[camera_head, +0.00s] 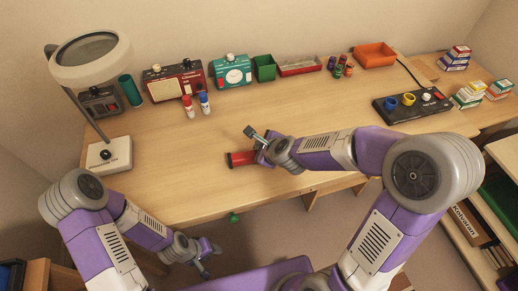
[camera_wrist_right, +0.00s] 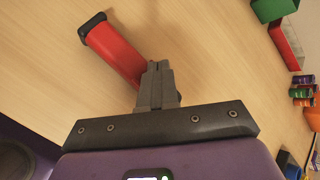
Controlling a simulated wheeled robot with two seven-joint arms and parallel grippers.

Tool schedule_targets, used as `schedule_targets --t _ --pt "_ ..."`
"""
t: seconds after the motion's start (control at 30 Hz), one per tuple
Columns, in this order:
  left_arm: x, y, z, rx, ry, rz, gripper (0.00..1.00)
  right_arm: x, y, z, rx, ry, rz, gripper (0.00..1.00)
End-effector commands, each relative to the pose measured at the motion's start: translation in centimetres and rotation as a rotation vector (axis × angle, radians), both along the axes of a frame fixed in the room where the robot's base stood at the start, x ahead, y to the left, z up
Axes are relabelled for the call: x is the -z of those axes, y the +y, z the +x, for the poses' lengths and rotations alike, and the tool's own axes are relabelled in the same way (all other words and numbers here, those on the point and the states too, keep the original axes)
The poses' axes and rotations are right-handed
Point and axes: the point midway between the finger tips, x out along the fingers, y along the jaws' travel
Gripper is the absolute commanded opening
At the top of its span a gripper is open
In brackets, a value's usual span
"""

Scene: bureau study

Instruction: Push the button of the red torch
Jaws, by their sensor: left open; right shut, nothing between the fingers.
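The red torch (camera_head: 241,158) lies on its side on the desk near the front edge, its dark end to the left. It also shows in the right wrist view (camera_wrist_right: 112,50), with its black end at the upper left. My right gripper (camera_head: 252,134) is shut and empty, over or beside the torch. In the right wrist view its closed fingertips (camera_wrist_right: 157,68) overlap the torch's near end; I cannot tell whether they touch it. The torch's button is not visible. My left gripper (camera_head: 210,258) is open and empty, low in front of the desk.
A magnifier lamp (camera_head: 108,155) stands at the desk's left. Radios (camera_head: 174,82), a green bin (camera_head: 264,68), a red tray (camera_head: 299,66) and an orange tray (camera_head: 374,55) line the back. A black control panel (camera_head: 411,104) is at right. The desk's middle is clear.

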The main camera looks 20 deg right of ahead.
Motion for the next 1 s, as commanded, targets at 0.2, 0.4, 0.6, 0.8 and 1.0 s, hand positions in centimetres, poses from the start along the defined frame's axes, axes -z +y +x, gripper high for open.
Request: schedule_targets --t 0.2,0.4,0.6,0.8,1.0 --pt "-0.2 0.0 0.0 0.0 0.0 0.0 0.43 -0.2 0.0 0.0 0.0 0.0 0.0 0.0" --pt "-1.9 0.0 0.0 0.0 0.0 0.0 0.43 -2.0 0.0 0.0 0.0 -0.001 0.0 0.0" --pt "-3.9 0.0 0.0 0.0 0.0 0.0 0.43 -4.1 0.0 0.0 -0.001 -0.002 0.0 0.0" --pt "-5.7 0.0 0.0 0.0 0.0 0.0 0.43 -5.9 0.0 0.0 -0.001 -0.002 0.0 0.0" --pt "-5.7 0.0 0.0 0.0 0.0 0.0 0.43 -6.0 0.0 0.0 0.001 -0.001 0.0 0.0"
